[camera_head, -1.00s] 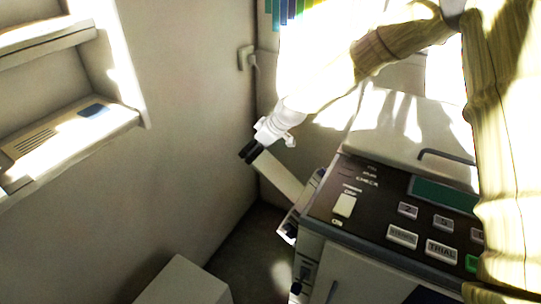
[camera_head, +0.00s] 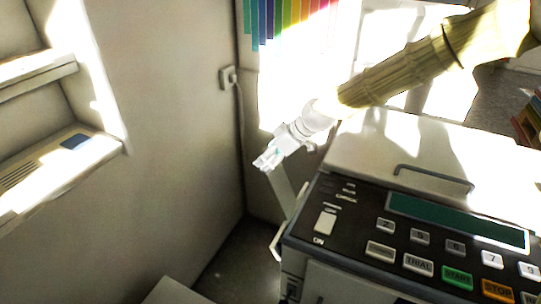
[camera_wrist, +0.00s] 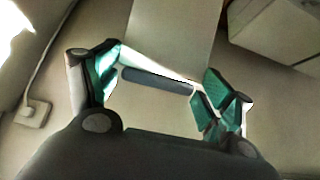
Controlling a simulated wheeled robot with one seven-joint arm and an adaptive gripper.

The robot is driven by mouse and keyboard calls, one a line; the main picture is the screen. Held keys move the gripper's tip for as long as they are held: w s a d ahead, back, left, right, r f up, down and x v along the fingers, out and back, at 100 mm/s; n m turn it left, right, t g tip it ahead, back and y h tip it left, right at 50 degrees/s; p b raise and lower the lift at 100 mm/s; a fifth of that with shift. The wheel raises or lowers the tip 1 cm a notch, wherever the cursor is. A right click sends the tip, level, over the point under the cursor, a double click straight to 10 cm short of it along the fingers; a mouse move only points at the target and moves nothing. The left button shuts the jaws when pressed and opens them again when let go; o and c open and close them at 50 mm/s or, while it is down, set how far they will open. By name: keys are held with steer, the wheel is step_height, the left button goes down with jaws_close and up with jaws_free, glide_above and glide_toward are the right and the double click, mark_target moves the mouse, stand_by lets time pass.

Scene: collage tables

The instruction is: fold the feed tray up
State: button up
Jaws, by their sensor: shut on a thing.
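The feed tray (camera_head: 282,190) is a pale flat panel on the left side of the copier (camera_head: 405,240). It stands steeply, leaning a little out to the left from its lower end. My gripper (camera_head: 268,163) is at the tray's upper free end, shut on it. In the wrist view the tray (camera_wrist: 172,32) runs away from the gripper (camera_wrist: 160,85). Its near edge, with a dark bar below it, spans between the two green-padded fingers. The exact finger contact is hard to make out.
The wall (camera_head: 165,130) is left of the tray, with a socket and cord (camera_head: 229,78). A pale box (camera_head: 172,292) stands low in front. A shelf unit (camera_head: 60,165) is at the far left. A narrow floor gap lies between wall and copier.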

steer(key=shift+s+d, duration=0.25)
steer(key=shift+d, duration=0.2)
steer(key=o, duration=1.3)
steer(key=shift+c, duration=0.2)
steer(key=shift+r, duration=0.1)
steer(key=shift+d+r, duration=0.25)
steer(key=shift+r, duration=0.15)
steer(key=v, duration=1.1)
